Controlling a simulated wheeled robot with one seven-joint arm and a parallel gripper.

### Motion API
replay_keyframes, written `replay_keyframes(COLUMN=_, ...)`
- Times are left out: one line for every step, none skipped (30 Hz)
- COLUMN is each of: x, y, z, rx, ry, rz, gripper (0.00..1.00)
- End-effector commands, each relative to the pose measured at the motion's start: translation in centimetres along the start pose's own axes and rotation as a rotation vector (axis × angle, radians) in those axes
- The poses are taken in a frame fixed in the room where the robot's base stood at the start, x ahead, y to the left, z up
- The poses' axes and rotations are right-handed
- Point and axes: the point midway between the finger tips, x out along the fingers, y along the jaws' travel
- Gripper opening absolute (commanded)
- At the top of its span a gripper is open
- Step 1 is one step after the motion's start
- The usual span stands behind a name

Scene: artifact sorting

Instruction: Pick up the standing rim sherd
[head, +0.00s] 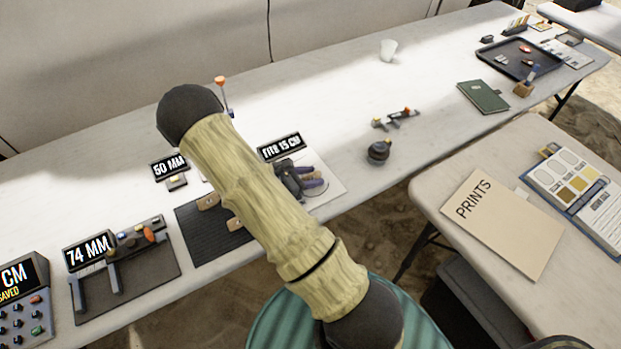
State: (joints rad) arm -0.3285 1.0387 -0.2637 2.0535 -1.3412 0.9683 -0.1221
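My arm, in a pale ribbed sleeve with black joints, crosses the middle of the head view and hides part of the long table. A dark shape with short purple-grey prongs (308,181) shows just right of the arm, over a pale board (332,184). It may be my gripper, but I cannot tell for sure, nor whether it is open or holds anything. I cannot make out a standing rim sherd; the arm covers part of this area. A black sign (281,147) ending in "15 CM" stands behind the prongs.
A dark ribbed mat (190,227) lies left of the arm. A tool with a "74 MM" display (90,250) and a keypad box (25,300) stand further left. A white cup (388,49) and a black tray (521,58) are far back. A side table (440,185) is right.

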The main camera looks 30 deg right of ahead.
Motion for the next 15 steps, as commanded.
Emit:
replay_keyframes(x=-0.01, y=0.0, z=0.01, rx=0.0, ry=0.0, rz=0.0, gripper=0.38)
replay_keyframes(x=-0.01, y=0.0, z=0.01, rx=0.0, ry=0.0, rz=0.0, gripper=0.38)
replay_keyframes(x=-0.02, y=0.0, z=0.01, rx=0.0, ry=0.0, rz=0.0, gripper=0.38)
replay_keyframes(x=-0.02, y=0.0, z=0.01, rx=0.0, ry=0.0, rz=0.0, gripper=0.32)
replay_keyframes(x=-0.02, y=0.0, z=0.01, rx=0.0, ry=0.0, rz=0.0, gripper=0.26)
replay_keyframes(x=-0.02, y=0.0, z=0.01, rx=0.0, ry=0.0, rz=0.0, gripper=0.18)
replay_keyframes(x=-0.02, y=0.0, z=0.01, rx=0.0, ry=0.0, rz=0.0, gripper=0.13)
replay_keyframes(x=-0.02, y=0.0, z=0.01, rx=0.0, ry=0.0, rz=0.0, gripper=0.07)
replay_keyframes(x=-0.02, y=0.0, z=0.0, rx=0.0, ry=0.0, rz=0.0, gripper=0.0)
replay_keyframes(x=-0.02, y=0.0, z=0.0, rx=0.0, ry=0.0, rz=0.0, gripper=0.0)
replay_keyframes(x=-0.02, y=0.0, z=0.0, rx=0.0, ry=0.0, rz=0.0, gripper=0.0)
replay_keyframes(x=-0.02, y=-0.01, z=-0.01, rx=0.0, ry=0.0, rz=0.0, gripper=0.0)
replay_keyframes(x=-0.02, y=-0.01, z=-0.01, rx=0.0, ry=0.0, rz=0.0, gripper=0.0)
replay_keyframes(x=-0.02, y=-0.01, z=-0.01, rx=0.0, ry=0.0, rz=0.0, gripper=0.0)
replay_keyframes(x=-0.02, y=-0.01, z=-0.02, rx=0.0, ry=0.0, rz=0.0, gripper=0.0)
